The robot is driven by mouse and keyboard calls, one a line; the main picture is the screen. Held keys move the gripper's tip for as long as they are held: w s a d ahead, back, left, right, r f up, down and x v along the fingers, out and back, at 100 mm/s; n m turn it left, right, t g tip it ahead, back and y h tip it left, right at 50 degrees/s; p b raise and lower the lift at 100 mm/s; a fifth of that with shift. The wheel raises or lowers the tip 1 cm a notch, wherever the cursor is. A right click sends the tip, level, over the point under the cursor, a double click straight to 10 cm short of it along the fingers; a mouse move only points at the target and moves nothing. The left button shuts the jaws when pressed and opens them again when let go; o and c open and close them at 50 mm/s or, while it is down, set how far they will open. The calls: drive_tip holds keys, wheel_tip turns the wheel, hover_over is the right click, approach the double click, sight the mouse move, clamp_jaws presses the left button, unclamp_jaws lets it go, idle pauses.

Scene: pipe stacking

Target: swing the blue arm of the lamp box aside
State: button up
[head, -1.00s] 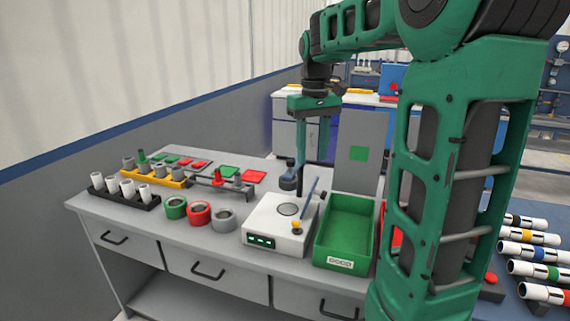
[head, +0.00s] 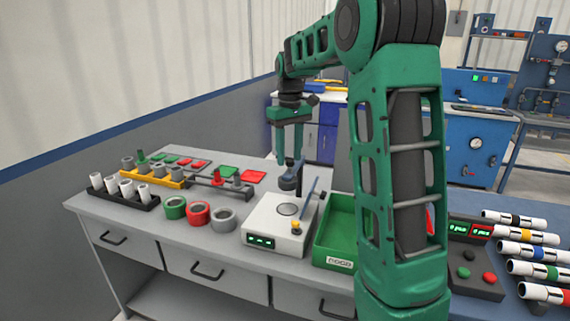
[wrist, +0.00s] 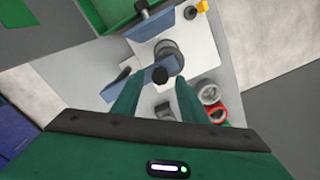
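The lamp box (head: 270,228) is a white box with a green-lit display, a round grey disc on top and a yellow knob (head: 296,226). A slanted blue plate (head: 309,194) stands at its right side. In the wrist view a blue bar (wrist: 113,88) with a black knob (wrist: 160,75) lies beyond my fingers; a dark round part (head: 288,183) shows behind the box in the head view. I cannot tell which blue piece is the arm. My gripper (head: 289,160) is open and empty, pointing down over that dark part, apparently apart from it. The knob shows between the fingers in the wrist view.
A green tray (head: 334,236) stands close on the right of the box. Green, red and grey rings (head: 198,213) lie on its left. Racks of white and grey pipe pieces (head: 125,190) stand further left. My arm hides part of the tray and bench.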

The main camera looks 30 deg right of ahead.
drive_tip(key=shift+f, duration=1.4)
